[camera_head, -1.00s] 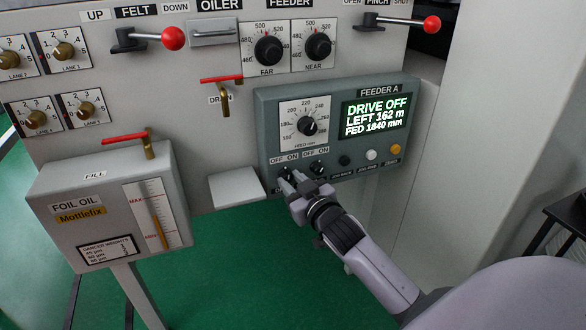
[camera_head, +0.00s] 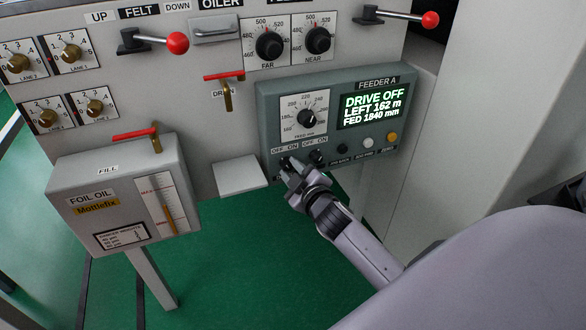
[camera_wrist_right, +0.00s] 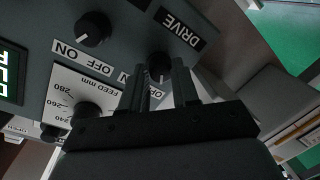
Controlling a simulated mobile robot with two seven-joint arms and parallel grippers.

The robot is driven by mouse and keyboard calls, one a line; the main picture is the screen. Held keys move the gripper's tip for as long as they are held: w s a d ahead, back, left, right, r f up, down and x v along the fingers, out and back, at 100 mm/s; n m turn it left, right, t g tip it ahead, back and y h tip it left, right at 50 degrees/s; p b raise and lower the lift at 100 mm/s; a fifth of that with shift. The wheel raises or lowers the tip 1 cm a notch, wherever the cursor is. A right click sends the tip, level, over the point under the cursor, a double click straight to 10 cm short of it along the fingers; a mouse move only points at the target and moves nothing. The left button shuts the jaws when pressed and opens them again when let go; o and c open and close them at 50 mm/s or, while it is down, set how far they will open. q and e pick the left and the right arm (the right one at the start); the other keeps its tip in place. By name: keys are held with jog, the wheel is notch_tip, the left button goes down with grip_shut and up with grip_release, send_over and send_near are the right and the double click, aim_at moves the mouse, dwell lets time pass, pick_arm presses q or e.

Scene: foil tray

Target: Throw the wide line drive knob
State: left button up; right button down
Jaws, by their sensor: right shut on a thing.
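The drive knob (camera_wrist_right: 158,68) is a small black knob beside a DRIVE label (camera_wrist_right: 183,27), with an OFF/ON label on its other side. It sits at the lower left of the grey-green feeder panel (camera_head: 267,110). My right gripper (camera_head: 289,165) covers most of it in the head view. In the right wrist view my right gripper (camera_wrist_right: 161,82) has its fingers on either side of the knob, shut on it. The panel's screen (camera_head: 372,108) reads DRIVE OFF, LEFT 162 m, FED 1840 mm. My left gripper is out of view.
A second black OFF/ON knob (camera_head: 317,157) is close beside, also in the wrist view (camera_wrist_right: 93,28). A feed dial (camera_head: 307,118) is above it and several push buttons are to the right. A foil oil box (camera_head: 125,200) stands at the left.

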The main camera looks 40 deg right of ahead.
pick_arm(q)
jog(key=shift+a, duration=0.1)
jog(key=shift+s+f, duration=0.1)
pick_arm(e)
jog(key=c, duration=0.8)
grip_release()
jog(key=shift+c, duration=0.2)
jog(key=shift+s, duration=0.1)
jog(key=shift+s+a, duration=0.1)
jog(key=shift+s, duration=0.15)
pick_arm(q)
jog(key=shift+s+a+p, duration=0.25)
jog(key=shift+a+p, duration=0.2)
jog(key=shift+p, duration=0.2)
pick_arm(e)
jog(key=v, duration=0.6)
jog(key=shift+s, duration=0.2)
